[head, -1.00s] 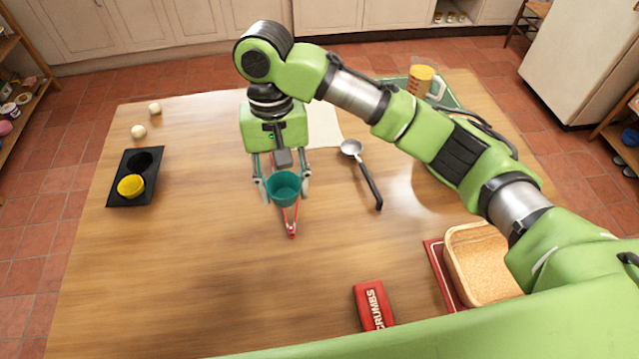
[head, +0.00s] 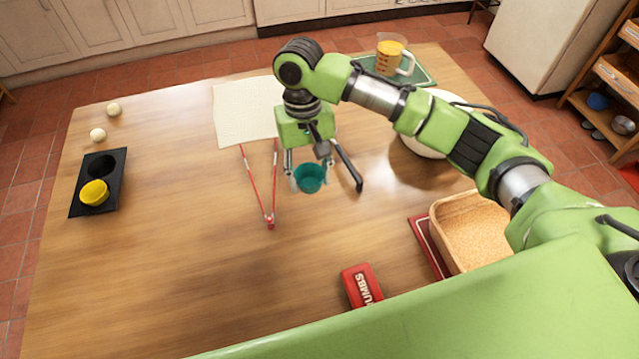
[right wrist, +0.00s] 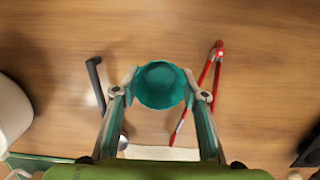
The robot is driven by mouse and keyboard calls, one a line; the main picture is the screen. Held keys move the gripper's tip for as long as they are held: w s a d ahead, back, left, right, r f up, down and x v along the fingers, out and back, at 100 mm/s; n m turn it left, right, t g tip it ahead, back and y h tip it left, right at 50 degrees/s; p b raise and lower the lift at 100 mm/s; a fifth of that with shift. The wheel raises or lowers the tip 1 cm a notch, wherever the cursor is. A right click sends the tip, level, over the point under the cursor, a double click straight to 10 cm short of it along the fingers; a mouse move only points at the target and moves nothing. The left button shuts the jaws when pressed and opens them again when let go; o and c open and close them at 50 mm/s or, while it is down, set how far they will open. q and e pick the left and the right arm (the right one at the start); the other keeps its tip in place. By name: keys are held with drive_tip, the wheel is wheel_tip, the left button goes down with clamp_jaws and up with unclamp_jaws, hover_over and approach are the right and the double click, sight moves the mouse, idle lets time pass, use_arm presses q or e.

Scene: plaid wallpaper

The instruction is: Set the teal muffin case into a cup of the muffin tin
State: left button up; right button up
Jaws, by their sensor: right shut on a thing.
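The teal muffin case (head: 310,180) is held between the fingertips of my right gripper (head: 309,184), above the table. In the right wrist view the teal case (right wrist: 160,85) sits between both fingers of the gripper (right wrist: 162,88), its round opening showing. The black muffin tin (head: 76,205) lies at the left of the table, well to the left of my right gripper. Its front cup holds a yellow case (head: 95,193); its back cup (head: 95,163) looks empty. My left gripper is not in view.
Red tongs (head: 258,190) lie just left of the gripper, reaching a pale cloth (head: 240,110). A ladle's dark handle (head: 350,170) is close on the right. Two pale balls (head: 97,135) lie behind the tin. A red box (head: 361,287) is in front. Table between tongs and tin is clear.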

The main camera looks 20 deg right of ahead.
sight(321, 198)
drive_tip(key=shift+w+d+f, duration=0.2)
drive_tip(key=shift+d+f, duration=0.3)
drive_tip(key=shift+f, duration=0.15)
drive_tip(key=f, duration=0.1)
drive_tip(key=d+f, duration=0.1)
drive_tip(key=f, duration=0.2)
drive_tip(key=shift+w+d+f, duration=0.1)
drive_tip(key=shift+w+d, duration=0.15)
drive_tip(key=shift+d, duration=0.1)
drive_tip(key=shift+f, duration=0.4)
drive_tip(key=o, duration=0.8)
drive_tip(key=shift+f, duration=0.1)
